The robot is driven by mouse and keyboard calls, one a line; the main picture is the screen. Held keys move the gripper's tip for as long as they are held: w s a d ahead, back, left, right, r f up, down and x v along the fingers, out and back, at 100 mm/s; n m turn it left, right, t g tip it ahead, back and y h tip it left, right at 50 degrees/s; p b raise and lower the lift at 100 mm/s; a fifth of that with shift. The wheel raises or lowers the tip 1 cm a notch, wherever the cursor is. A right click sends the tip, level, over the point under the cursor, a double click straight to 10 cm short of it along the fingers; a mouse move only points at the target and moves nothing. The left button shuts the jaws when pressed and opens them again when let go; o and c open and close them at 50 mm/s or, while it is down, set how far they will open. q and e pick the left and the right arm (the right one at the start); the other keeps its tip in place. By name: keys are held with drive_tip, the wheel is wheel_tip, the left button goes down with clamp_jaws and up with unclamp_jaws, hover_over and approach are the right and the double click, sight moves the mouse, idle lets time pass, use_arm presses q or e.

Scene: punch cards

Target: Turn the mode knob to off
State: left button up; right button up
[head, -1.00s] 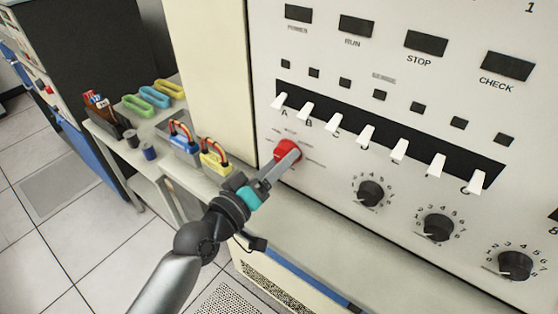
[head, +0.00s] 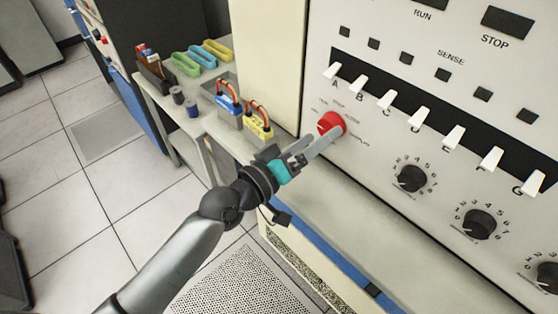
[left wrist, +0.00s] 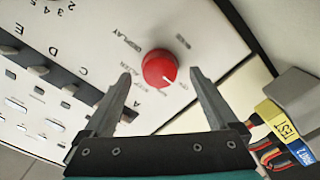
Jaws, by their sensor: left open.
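The red mode knob (head: 332,124) is on the light control panel, below the row of white switches at its left end. It also shows in the left wrist view (left wrist: 159,69), where dial words such as DISPLAY surround it. The small print is too blurred to tell the knob's setting surely. My left gripper (head: 318,140) is open just in front of the knob. In the left wrist view its fingertips (left wrist: 160,76) stand on either side of the knob, with visible gaps. My right gripper is out of view.
White lever switches (head: 418,116) run above the knob, and black numbered dials (head: 411,178) sit to its right. A side table (head: 165,112) at left carries blue (head: 229,108) and yellow (head: 258,126) wired plugs, spools and coloured loops. A ledge runs below the panel.

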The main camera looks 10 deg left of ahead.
use_arm(q)
drive_tip(key=b+v, duration=0.1)
drive_tip(key=v, duration=1.2)
drive_tip(key=shift+b, duration=0.35)
drive_tip(key=shift+s, duration=0.1)
